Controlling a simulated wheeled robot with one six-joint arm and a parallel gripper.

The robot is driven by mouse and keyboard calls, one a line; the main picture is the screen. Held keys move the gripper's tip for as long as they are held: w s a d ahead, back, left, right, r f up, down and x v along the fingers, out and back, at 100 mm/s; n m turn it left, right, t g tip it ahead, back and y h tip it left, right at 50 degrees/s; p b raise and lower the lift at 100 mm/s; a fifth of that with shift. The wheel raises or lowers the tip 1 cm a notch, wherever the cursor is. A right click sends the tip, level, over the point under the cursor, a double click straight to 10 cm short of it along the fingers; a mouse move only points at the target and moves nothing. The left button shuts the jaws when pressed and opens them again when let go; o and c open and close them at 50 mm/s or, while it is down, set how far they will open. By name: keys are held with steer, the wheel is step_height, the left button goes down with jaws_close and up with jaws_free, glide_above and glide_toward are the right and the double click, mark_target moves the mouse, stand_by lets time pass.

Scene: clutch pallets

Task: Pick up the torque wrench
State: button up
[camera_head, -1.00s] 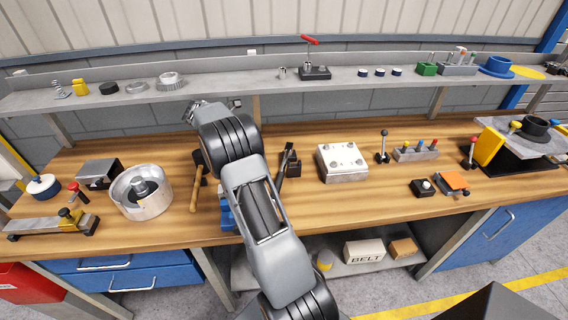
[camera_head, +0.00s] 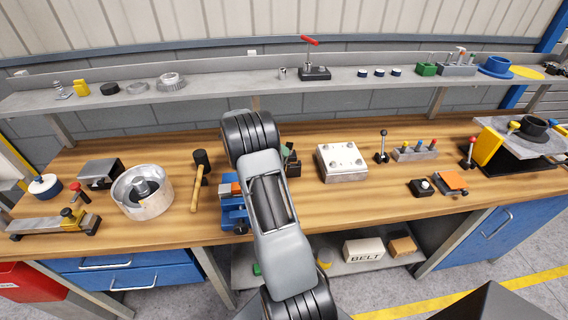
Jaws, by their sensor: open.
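I cannot make out a torque wrench for certain in the head view. My arm (camera_head: 265,190) reaches up over the middle of the bench, and my gripper is hidden behind its dark upper joint. A dark block (camera_head: 293,168) with a green part above it shows just right of the arm, partly covered by it. A mallet (camera_head: 197,181) with a wooden handle and dark head lies on the bench left of the arm. A blue vise-like fixture (camera_head: 232,213) stands at the bench's front edge, partly behind the arm.
A round metal housing (camera_head: 143,193) stands on the left of the wooden bench (camera_head: 330,215). A white plate block (camera_head: 342,162) stands right of the arm. The shelf (camera_head: 220,88) runs above the back of the bench, with a red-handled clamp (camera_head: 313,70) on it.

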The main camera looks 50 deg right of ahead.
steer(key=shift+x, duration=1.55)
steer(key=shift+c, duration=0.3)
jaws_close()
